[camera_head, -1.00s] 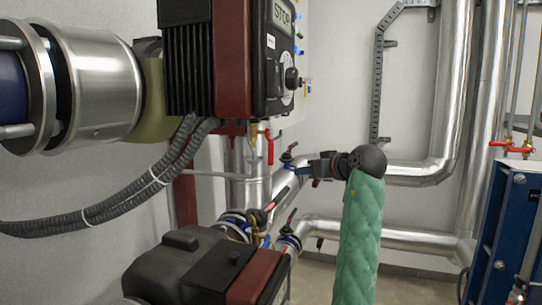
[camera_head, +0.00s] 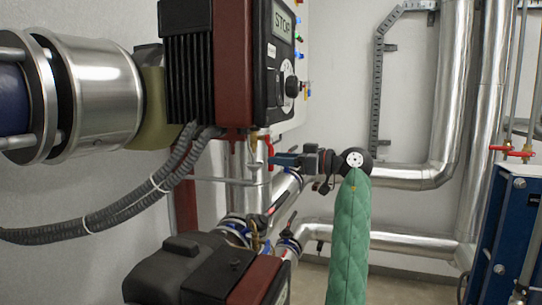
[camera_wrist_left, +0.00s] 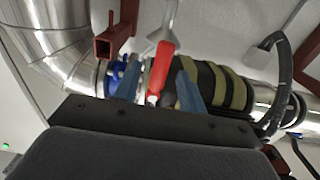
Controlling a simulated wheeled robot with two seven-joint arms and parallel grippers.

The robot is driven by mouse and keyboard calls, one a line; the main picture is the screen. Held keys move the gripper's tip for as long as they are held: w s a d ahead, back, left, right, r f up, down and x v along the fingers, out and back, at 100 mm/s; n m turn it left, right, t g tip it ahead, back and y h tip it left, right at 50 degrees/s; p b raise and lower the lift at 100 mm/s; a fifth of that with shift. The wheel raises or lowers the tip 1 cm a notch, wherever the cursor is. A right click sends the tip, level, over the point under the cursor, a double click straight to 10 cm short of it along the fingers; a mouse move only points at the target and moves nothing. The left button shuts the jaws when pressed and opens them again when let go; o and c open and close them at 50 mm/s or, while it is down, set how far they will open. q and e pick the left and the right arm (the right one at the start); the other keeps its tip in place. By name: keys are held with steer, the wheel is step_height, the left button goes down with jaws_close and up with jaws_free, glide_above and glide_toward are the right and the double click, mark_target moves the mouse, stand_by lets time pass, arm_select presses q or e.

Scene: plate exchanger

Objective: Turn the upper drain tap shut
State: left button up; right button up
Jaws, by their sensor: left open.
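The upper drain tap has a red lever (camera_head: 269,148) that hangs down under the red and black pump housing in the head view. Its lower end is hidden by my left gripper (camera_head: 275,160), which points left at it. In the wrist view the red lever (camera_wrist_left: 162,70) lies between the two blue fingers of my left gripper (camera_wrist_left: 158,75), with gaps on both sides. The gripper is open, and no finger is seen pressing on the lever. My right gripper is not in view.
The pump housing (camera_head: 232,65) is just above my gripper. Silvery pipes (camera_head: 283,190) run below and behind it. A second pump (camera_head: 205,272) stands lower down. A blue plate exchanger (camera_head: 503,235) is at the right. A red square bracket (camera_wrist_left: 112,42) shows near the lever.

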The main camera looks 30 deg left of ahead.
arm_select(q)
steer(key=shift+p+x, duration=0.3)
steer(key=shift+x, duration=1.25)
jaws_close()
